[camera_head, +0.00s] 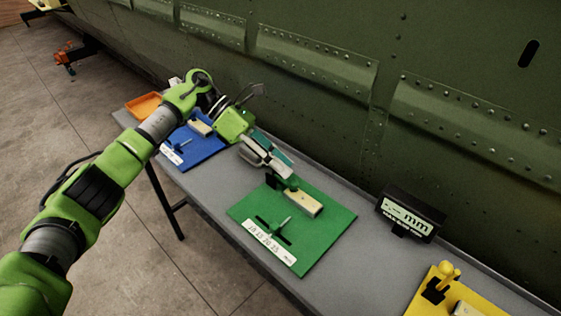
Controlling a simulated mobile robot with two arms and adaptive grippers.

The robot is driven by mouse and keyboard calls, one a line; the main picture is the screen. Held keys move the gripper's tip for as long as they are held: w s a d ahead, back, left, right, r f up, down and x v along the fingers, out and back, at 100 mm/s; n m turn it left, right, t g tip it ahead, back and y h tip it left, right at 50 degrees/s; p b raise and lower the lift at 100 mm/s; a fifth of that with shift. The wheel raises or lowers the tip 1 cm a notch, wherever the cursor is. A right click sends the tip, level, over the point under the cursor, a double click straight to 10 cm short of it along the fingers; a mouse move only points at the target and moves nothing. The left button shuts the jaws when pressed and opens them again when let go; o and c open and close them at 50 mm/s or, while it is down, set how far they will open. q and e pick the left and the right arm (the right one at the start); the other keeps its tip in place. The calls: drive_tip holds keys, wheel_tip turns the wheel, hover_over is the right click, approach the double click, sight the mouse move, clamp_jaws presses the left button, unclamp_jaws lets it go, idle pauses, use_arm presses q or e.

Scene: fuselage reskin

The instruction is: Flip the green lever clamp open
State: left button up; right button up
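The green board (325,240) lies on the grey table and carries the green lever clamp (289,182) at its far edge. The clamp's dark base and a bit of its green handle show; my gripper hides the rest, so I cannot tell the lever's angle. My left gripper (279,170) points down at the clamp, its fingertips at or very near the handle. I cannot tell whether they touch it or how far they are closed. A beige block (303,203) sits beside the clamp. My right gripper is not in view.
A blue board (208,147) and an orange tray (143,106) lie at the left. A black mm display (411,213) stands at the right, near a yellow board (425,300) with a yellow clamp (444,277). The riveted green fuselage (340,120) rises close behind the table.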

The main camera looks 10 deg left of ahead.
use_arm(q)
drive_tip(key=v, duration=1.2)
